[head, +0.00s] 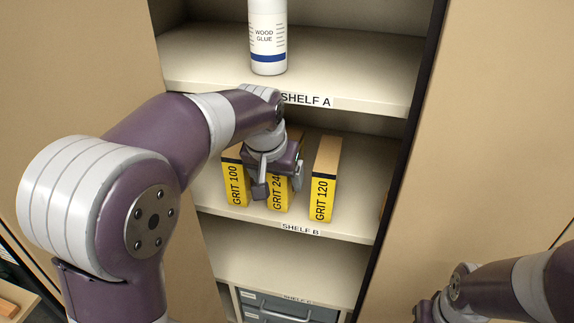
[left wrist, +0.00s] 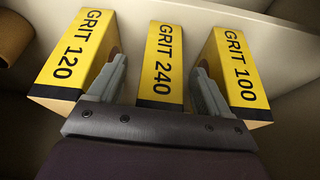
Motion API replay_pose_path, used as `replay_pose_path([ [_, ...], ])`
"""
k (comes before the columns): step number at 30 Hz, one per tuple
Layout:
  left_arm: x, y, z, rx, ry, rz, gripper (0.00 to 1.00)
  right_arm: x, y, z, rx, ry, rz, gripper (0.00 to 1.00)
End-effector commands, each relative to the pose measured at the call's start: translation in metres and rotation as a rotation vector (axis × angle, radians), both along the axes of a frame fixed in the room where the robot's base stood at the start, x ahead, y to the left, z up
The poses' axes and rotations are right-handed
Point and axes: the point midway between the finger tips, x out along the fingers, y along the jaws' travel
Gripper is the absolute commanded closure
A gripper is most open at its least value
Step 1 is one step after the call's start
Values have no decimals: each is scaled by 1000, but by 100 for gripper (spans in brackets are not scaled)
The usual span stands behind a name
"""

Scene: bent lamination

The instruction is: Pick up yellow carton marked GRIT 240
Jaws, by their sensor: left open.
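The yellow carton marked GRIT 240 (head: 277,202) stands on Shelf B between two similar cartons, partly hidden by my left gripper. In the left wrist view the GRIT 240 carton (left wrist: 162,62) lies between the two fingers. My left gripper (head: 279,187) is open, with one finger on each side of this carton's front; it also shows in the left wrist view (left wrist: 159,66).
The GRIT 100 carton (head: 235,184) and GRIT 120 carton (head: 323,182) stand close on either side, with narrow gaps. Shelf A (head: 345,75) is above, holding a wood glue bottle (head: 267,38). Shelf B (head: 345,225) has free room right of GRIT 120. A grey drawer (head: 285,308) is below.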

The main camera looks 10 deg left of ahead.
Motion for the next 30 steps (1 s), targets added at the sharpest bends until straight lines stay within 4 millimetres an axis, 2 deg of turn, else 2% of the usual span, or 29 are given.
replay_pose_path([
  [1, 3, 0, 1, 0, 3, 0, 21, 1, 0, 14, 0, -3, 0, 57],
  [2, 5, 0, -3, 0, 1, 0, 21, 1, 0, 15, 0, -3, 0, 57],
  [6, 9, -1, -15, 0, -2, 0, 21, 1, 0, 16, 0, -2, 0, 57],
  [10, 9, -1, -16, 0, -3, -1, 21, 0, 0, 14, 0, -2, 0, 57],
  [11, 9, -1, -16, 0, -3, -1, 25, 0, 0, 14, 0, -2, 0, 57],
  [15, 8, -1, -16, 0, -3, -1, 70, 0, 0, 14, 0, -2, 0, 57],
  [17, 8, -1, -16, 0, -3, -1, 88, 1, 0, 14, 0, -2, 0, 57],
  [25, 9, -1, -16, 0, -5, -1, 88, 1, 0, 12, 0, -2, 0, 57],
  [30, 9, -1, -20, 0, -9, -1, 88, 1, 0, -10, 0, -2, 0, 57],
])
